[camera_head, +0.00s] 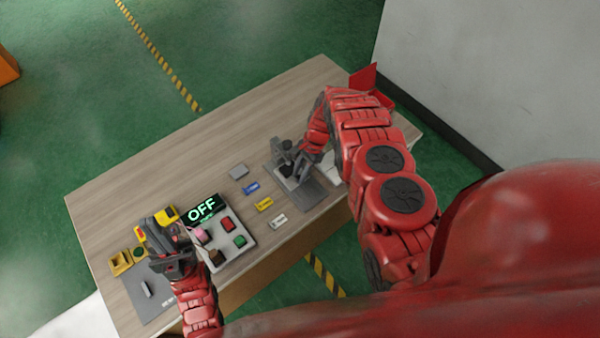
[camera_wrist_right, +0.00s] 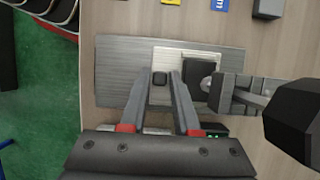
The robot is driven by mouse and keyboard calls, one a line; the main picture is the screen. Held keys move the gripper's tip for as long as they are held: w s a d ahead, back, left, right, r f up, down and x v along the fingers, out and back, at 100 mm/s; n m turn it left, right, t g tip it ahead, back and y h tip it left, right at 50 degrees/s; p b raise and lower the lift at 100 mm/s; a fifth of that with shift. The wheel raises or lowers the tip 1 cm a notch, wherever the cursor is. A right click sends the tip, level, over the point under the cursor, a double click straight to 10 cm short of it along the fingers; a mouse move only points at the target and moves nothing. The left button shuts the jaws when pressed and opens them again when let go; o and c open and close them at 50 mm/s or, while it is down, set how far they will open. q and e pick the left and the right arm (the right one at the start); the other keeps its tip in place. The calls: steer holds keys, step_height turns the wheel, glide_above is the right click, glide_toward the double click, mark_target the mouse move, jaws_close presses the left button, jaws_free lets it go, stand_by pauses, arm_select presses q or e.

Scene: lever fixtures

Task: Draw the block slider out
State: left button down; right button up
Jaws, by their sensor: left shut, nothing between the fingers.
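The slider fixture (camera_head: 312,193) is a grey metal plate near the right end of the table. In the right wrist view, its plate (camera_wrist_right: 118,72) carries a pale inset with a small dark block knob (camera_wrist_right: 160,78). In the head view, my right gripper (camera_head: 290,158) partly hides the fixture. My left gripper (camera_head: 170,250) is shut and empty over the table's left part.
A panel with an OFF display (camera_head: 202,208) and coloured buttons stands beside my left gripper. The table's back (camera_head: 190,150) is clear.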

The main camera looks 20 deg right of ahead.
jaws_close()
stand_by(1.2)
